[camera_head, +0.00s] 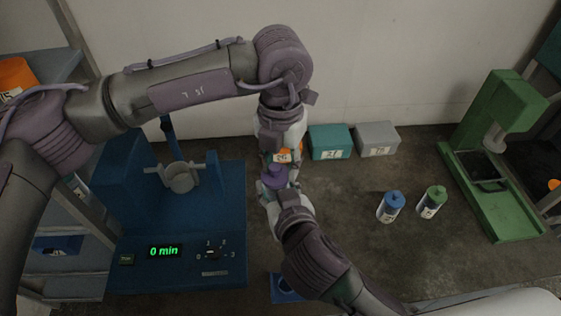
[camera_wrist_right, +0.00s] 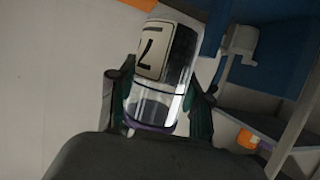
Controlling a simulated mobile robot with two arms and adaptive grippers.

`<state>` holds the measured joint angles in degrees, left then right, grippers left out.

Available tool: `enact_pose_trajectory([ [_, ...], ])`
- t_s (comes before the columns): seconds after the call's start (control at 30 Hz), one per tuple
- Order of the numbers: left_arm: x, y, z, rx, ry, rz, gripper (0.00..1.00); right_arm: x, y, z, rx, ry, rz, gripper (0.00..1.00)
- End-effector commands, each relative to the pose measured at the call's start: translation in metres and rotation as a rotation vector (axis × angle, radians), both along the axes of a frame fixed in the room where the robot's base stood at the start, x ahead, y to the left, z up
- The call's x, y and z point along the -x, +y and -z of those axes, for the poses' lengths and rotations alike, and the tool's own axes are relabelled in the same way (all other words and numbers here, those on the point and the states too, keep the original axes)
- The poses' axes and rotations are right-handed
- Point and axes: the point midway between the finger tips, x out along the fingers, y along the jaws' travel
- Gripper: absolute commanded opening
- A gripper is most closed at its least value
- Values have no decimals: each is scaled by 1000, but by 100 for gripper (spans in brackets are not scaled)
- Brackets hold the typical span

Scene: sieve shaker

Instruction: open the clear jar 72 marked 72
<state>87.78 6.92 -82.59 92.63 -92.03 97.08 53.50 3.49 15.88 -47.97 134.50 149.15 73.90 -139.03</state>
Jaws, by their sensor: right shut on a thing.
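The clear jar (camera_wrist_right: 158,98) sits between the two fingers of my right gripper (camera_wrist_right: 158,105), which is shut on it. Its white label shows a 7; the rest of the marking is cut off or turned away. A purple edge shows at the jar's lower end in the wrist view. In the head view a purple lid (camera_head: 274,177) with a knob shows at my right gripper (camera_head: 277,188). My left gripper (camera_head: 281,158) points down just behind the lid. Its fingertips are largely hidden, so I cannot tell whether they touch the lid.
The blue shaker (camera_head: 125,272), reading 0 min, stands to the left. Orange, teal (camera_head: 330,138) and grey (camera_head: 377,136) boxes stand by the wall. A blue-capped bottle (camera_head: 390,207) and a green-capped bottle (camera_head: 431,203) stand right, before a green press (camera_head: 508,205). Bare bench lies between.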

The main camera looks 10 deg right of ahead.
Motion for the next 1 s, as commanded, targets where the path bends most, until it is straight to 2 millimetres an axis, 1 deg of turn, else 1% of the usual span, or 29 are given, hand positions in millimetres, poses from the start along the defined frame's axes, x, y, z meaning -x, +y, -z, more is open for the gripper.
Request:
enact_pose_trajectory([
  [0.03,2,-1,3,-1,5,3,13,-1,1,-7,-9,-18,-4,0],
  [0.1,2,-1,4,-1,6,3,2,-1,2,-8,-9,-20,-5,0],
  [0.13,2,-1,4,-1,6,3,0,-1,2,-8,-9,-21,-5,0],
  [0.5,6,-3,5,1,14,10,0,-1,3,-11,-11,-27,-8,0],
  [0.8,6,-4,-6,2,12,11,0,-1,3,-10,-11,-26,-10,0],
  [1.0,5,-3,-6,-1,11,10,0,-1,4,-8,-10,-22,-10,0],
])
